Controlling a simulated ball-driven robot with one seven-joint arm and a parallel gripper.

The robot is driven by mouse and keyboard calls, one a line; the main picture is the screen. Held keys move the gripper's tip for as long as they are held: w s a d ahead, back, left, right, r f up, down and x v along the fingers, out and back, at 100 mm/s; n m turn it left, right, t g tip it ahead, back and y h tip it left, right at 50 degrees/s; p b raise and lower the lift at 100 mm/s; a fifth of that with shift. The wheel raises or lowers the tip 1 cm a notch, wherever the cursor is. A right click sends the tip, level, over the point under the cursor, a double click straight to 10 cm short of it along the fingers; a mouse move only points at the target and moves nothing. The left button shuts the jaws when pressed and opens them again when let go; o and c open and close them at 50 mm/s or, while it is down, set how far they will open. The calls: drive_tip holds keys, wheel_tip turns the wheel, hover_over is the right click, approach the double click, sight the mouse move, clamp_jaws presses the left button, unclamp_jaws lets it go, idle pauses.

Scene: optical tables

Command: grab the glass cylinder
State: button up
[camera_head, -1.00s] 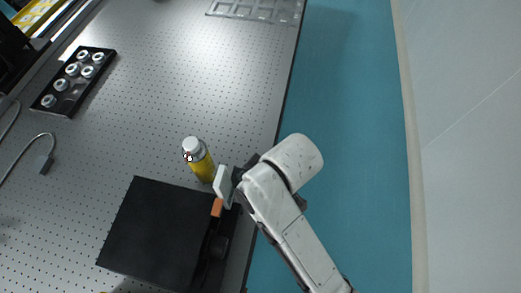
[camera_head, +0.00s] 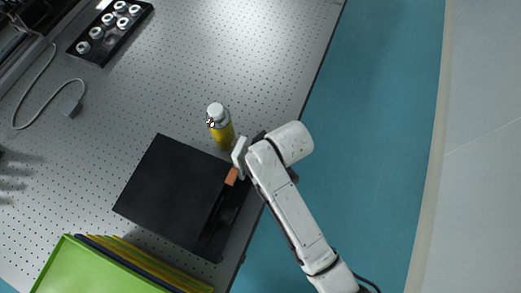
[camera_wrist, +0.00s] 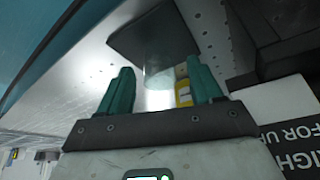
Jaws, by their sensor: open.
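In the wrist view a pale, see-through cylinder (camera_wrist: 158,76), which looks like the glass cylinder, shows between my fingers against a dark square plate (camera_wrist: 140,35). I cannot tell whether the fingers touch it. My gripper (camera_wrist: 160,73) is open, with one teal finger on each side. In the head view my gripper (camera_head: 238,163) is low over the table's right edge, beside a black flat box (camera_head: 172,190). I cannot make out the glass cylinder there.
A yellow bottle with a white cap (camera_head: 221,128) stands close to my gripper; a yellow patch (camera_wrist: 183,92) shows by the right finger in the wrist view. A green tray (camera_head: 95,270) lies lower left. A black holder (camera_head: 105,45) and cable lie upper left. The perforated table (camera_head: 240,60) is clear toward the top.

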drive_tip(key=shift+w+a+f, duration=0.1)
drive_tip(key=shift+f, duration=0.25)
drive_tip(key=c, duration=1.2)
drive_tip(key=shift+r, duration=0.1)
